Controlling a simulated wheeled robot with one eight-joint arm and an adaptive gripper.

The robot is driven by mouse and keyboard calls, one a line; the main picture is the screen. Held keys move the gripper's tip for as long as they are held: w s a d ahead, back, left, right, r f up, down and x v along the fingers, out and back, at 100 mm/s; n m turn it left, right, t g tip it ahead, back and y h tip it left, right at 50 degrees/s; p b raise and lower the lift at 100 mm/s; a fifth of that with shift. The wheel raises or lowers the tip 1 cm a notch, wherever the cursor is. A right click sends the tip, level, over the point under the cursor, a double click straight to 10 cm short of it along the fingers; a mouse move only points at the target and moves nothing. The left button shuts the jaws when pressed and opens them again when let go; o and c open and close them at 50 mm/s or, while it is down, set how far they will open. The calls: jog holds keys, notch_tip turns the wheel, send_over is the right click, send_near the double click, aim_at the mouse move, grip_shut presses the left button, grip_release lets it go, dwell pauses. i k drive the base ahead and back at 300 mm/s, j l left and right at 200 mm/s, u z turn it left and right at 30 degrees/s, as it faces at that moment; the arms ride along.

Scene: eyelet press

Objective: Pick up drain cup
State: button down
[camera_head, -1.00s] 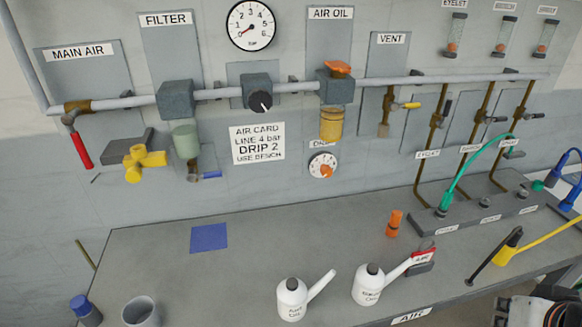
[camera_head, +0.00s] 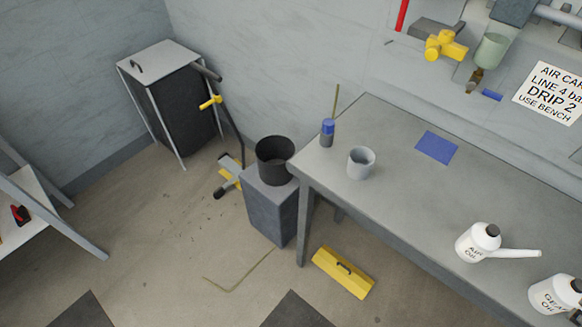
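A grey, open-topped cup (camera_head: 361,163), which looks like the drain cup, stands upright on the left part of the grey workbench (camera_head: 400,205). It has a rounded handle-like edge at its upper right. A larger black open bucket (camera_head: 274,160) stands on a grey block just left of the bench. My gripper is not in view, so its position relative to the cup cannot be seen.
A small blue-capped bottle (camera_head: 327,133) stands behind the cup. A blue cloth (camera_head: 436,147) lies to its right. White oil cans (camera_head: 478,243) stand on the front right.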

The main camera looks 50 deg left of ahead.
aim_at(361, 159)
jog(key=u, duration=1.45)
jog(key=i+j, duration=0.1)
jog(key=i, duration=0.25)
jog(key=k, duration=0.4)
